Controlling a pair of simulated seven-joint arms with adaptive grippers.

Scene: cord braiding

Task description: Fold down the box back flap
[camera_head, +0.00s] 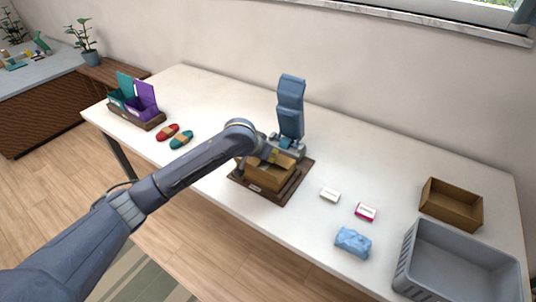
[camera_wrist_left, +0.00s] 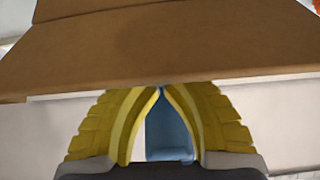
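A brown cardboard box (camera_head: 270,178) sits on a dark brown board (camera_head: 249,194) near the middle of the white table. My left gripper (camera_head: 256,160) is at the box's upper left side, partly hidden by my own arm. In the left wrist view, my yellow fingers (camera_wrist_left: 160,90) come together at their tips, with nothing seen between the tips. A broad brown cardboard panel (camera_wrist_left: 160,45) lies right at the fingertips; whether they touch is unclear. I cannot tell which flap it is. My right gripper is not in view.
A blue upright device (camera_head: 290,105) stands just behind the box. Small white (camera_head: 330,195) and pink (camera_head: 366,212) boxes, a blue crumpled bundle (camera_head: 353,242), an open brown box (camera_head: 452,203) and a grey bin (camera_head: 455,265) are at right. Red and green bundles (camera_head: 174,136) lie left.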

